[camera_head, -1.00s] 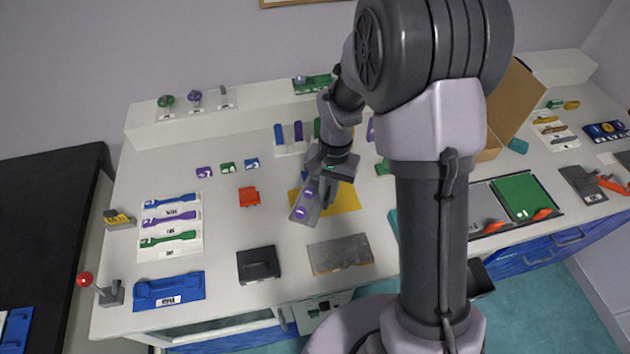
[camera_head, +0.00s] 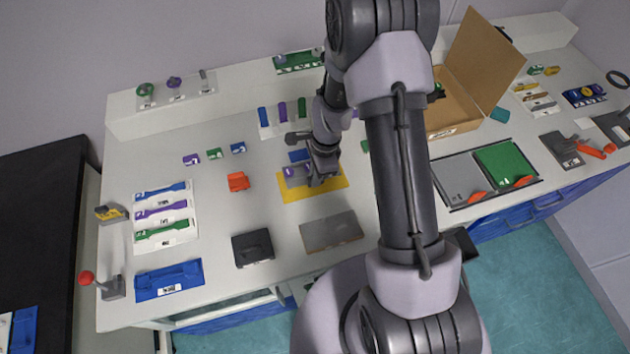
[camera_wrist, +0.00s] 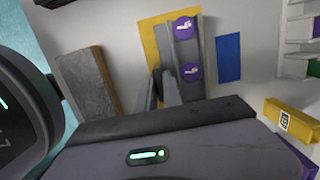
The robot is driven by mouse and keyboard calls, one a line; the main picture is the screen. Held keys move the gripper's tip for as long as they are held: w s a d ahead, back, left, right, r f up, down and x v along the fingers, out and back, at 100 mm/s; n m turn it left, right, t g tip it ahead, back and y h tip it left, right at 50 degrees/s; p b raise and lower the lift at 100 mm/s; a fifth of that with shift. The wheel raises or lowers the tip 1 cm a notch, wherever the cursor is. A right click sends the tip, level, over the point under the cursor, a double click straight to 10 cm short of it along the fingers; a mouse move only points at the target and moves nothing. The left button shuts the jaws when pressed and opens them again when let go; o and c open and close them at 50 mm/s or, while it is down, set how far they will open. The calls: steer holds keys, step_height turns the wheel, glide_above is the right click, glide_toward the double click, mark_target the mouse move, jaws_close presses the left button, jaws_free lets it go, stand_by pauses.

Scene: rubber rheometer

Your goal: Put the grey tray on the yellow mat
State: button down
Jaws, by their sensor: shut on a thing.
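The grey tray (camera_head: 296,181) is a narrow piece bearing two purple round parts; it shows most clearly in the wrist view (camera_wrist: 188,50). My gripper (camera_head: 318,179) is shut on the tray at one end, its fingers (camera_wrist: 163,84) at the near end in the wrist view. The yellow mat (camera_head: 299,195) lies on the bench, and the tray is over it, roughly level. The mat shows beside the tray in the wrist view (camera_wrist: 157,40). I cannot tell whether the tray touches the mat. My gripper hides part of both.
A blue pad (camera_head: 299,155) lies just behind the mat. A grey slab (camera_head: 331,231) and a black block (camera_head: 252,248) lie in front. A red part (camera_head: 238,181) is to the left, with clear bench between. A cardboard box (camera_head: 455,108) stands right.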

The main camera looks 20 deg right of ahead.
steer(key=shift+f+b, duration=0.4)
steer(key=shift+f, duration=1.05)
steer(key=c, duration=1.5)
jaws_free()
steer(key=shift+r, duration=0.1)
